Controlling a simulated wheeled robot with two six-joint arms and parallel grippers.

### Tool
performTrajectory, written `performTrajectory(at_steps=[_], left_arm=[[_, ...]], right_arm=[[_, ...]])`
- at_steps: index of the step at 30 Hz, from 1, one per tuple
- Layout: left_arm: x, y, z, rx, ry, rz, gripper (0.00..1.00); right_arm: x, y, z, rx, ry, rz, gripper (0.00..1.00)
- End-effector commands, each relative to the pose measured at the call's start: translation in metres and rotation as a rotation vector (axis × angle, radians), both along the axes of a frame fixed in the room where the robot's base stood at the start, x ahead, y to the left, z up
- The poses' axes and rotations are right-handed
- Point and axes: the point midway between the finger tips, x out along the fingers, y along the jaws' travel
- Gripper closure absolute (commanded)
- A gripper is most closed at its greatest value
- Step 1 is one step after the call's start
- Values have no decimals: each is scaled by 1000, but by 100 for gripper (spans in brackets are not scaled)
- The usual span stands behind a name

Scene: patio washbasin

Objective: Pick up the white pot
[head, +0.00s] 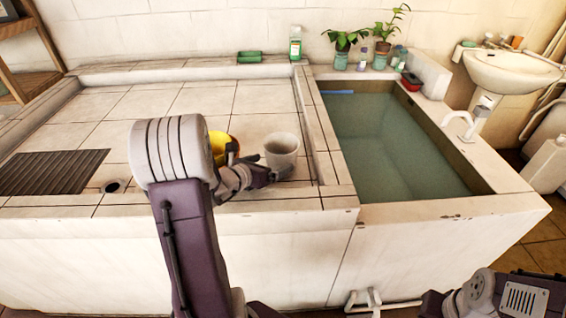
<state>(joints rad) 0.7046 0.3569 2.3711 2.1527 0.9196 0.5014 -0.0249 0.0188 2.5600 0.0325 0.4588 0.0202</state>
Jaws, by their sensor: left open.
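The white pot (282,149) stands upright on the tiled counter, near its right raised edge and left of the water basin. My left gripper (268,175) is at the pot's lower left side, its fingers close to the pot wall; whether they touch it is hard to tell. The left gripper is open, and its fingertips are partly hidden by its own wrist. Part of my right arm shows at the bottom right corner, but its gripper is out of view.
A yellow pot (219,142) stands just left of the white pot, partly behind my left arm. The water basin (395,140) lies to the right behind a raised rim. Potted plants (343,45), a bottle (295,43) and a green block (249,57) stand along the back.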

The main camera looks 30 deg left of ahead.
Motion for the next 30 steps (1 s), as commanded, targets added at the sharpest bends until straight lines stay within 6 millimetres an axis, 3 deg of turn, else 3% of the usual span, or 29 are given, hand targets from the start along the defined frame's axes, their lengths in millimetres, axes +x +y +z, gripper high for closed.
performTrajectory(at_steps=[4, 12, 20, 26, 27, 30], left_arm=[[9, -2, -5, 1, 1, -3, 0], [51, -6, -22, 1, 1, -3, 0], [54, -5, -22, 1, 1, 0, 0], [54, -6, -22, 1, 1, 0, 56], [54, -5, -22, 2, -1, -1, 60], [54, -5, -22, 2, 0, -1, 60]], right_arm=[[0, 0, -3, 0, 0, 0, 89], [0, 0, -11, 0, 0, 0, 89], [0, 0, -10, 0, 0, 0, 89], [0, 0, -10, 0, 0, 0, 89], [0, 0, -10, 0, 0, 0, 89], [0, 0, -10, 0, 0, 0, 89]])
